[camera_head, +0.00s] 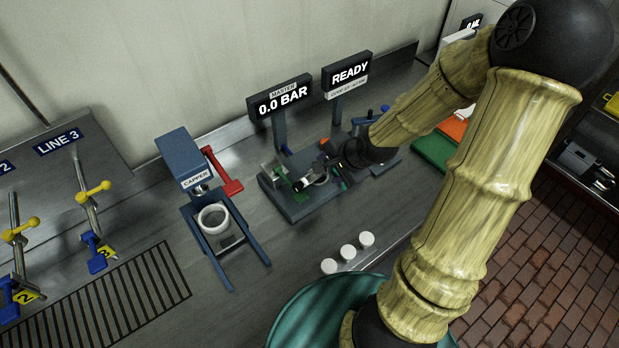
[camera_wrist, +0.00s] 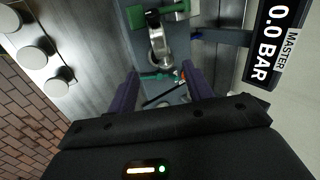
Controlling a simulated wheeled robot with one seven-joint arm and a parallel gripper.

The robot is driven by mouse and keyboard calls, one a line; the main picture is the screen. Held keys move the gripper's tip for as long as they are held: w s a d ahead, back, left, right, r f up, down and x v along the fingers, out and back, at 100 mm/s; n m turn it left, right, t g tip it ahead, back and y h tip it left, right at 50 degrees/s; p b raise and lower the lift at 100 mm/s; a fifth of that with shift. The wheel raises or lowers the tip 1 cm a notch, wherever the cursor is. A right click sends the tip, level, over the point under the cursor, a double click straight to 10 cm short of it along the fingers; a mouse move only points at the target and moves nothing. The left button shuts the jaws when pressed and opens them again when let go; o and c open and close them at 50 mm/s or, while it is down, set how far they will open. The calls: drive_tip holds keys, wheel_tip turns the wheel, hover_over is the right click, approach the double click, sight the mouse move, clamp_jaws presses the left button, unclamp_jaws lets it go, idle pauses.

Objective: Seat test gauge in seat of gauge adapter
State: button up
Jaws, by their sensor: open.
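My gripper (camera_wrist: 163,88) is open, its two purple fingers spread over the grey base of the master gauge station (camera_wrist: 135,40). In the head view my gripper (camera_head: 335,160) is low over that same station (camera_head: 300,213), below the 0.0 BAR display. A pale cylindrical part (camera_wrist: 160,48) with a dark and white top lies ahead of the fingertips, apart from them. It may be the test gauge or the adapter; I cannot tell which. A small green part (camera_wrist: 155,75) and an orange one (camera_wrist: 183,76) show near the fingertips. No seat can be made out clearly.
The 0.0 BAR display (camera_head: 281,97) and READY display (camera_head: 347,73) stand on posts behind. The blue capper (camera_head: 183,160) with a red handle (camera_head: 226,172) is to the left. Several white caps (camera_head: 348,252) sit at the bench front.

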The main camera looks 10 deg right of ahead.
sight(313, 176)
drive_tip(key=x, duration=1.1)
drive_tip(key=shift+b, duration=0.3)
drive_tip(key=shift+w+f, duration=0.15)
drive_tip(key=shift+d+p+x, duration=0.15)
drive_tip(key=shift+p+x, duration=0.4)
drive_tip(key=shift+x, duration=0.75)
drive_tip(key=shift+d+p+x, duration=0.15)
drive_tip(key=shift+p+x, duration=0.4)
drive_tip(key=shift+x, duration=0.8)
clamp_jaws()
